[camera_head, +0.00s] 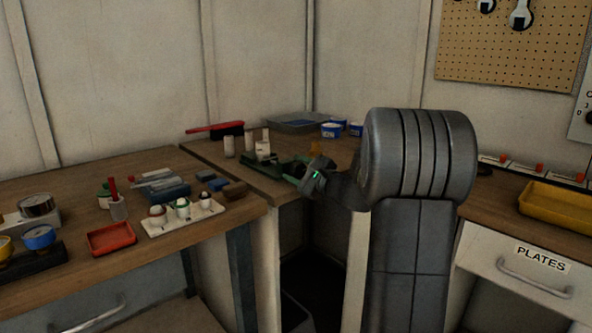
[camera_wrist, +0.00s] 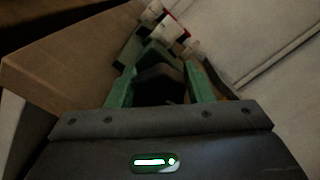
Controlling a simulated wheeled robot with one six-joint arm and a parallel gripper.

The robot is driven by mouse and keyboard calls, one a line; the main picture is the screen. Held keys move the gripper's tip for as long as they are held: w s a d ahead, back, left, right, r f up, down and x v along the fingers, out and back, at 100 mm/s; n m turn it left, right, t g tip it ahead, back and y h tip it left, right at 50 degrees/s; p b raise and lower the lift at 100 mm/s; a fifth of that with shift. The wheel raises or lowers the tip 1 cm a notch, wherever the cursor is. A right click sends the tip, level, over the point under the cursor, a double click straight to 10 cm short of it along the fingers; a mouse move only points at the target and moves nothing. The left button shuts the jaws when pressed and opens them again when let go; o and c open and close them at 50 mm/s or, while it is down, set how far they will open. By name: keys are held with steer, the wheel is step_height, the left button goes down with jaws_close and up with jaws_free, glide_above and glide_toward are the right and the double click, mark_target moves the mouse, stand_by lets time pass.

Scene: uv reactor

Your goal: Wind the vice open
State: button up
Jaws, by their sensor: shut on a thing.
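The green vice (camera_head: 262,166) sits at the front edge of the back bench, near the corner, in the head view. My gripper (camera_head: 291,175) is at its right end, over the bench edge. In the wrist view, my two green fingers (camera_wrist: 160,75) reach toward the vice, with a dark part between them. My gripper is shut on a part at the vice's near end, seemingly its handle. The grip is dim, so the exact contact and the jaw gap of the vice cannot be told.
White cylinders (camera_head: 263,149) stand beside the vice, with a red-handled brush (camera_head: 215,129) behind. Blue-and-white tubs (camera_head: 331,130) stand farther right. The left bench holds a red tray (camera_head: 110,239) and a white holder (camera_head: 183,221). A yellow tray (camera_head: 560,205) lies at right.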

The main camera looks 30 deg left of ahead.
steer(key=shift+w+d+f, duration=0.2)
steer(key=shift+f, duration=0.35)
steer(key=o, duration=1)
steer(key=shift+r, duration=0.2)
steer(key=shift+s+d+f, duration=0.1)
steer(key=shift+s+d, duration=0.05)
steer(key=shift+d, duration=0.35)
steer(key=r+b+v, duration=0.1)
steer(key=b+v, duration=0.1)
steer(key=v, duration=1.2)
steer(key=shift+d, duration=0.2)
steer(key=shift+s, duration=0.15)
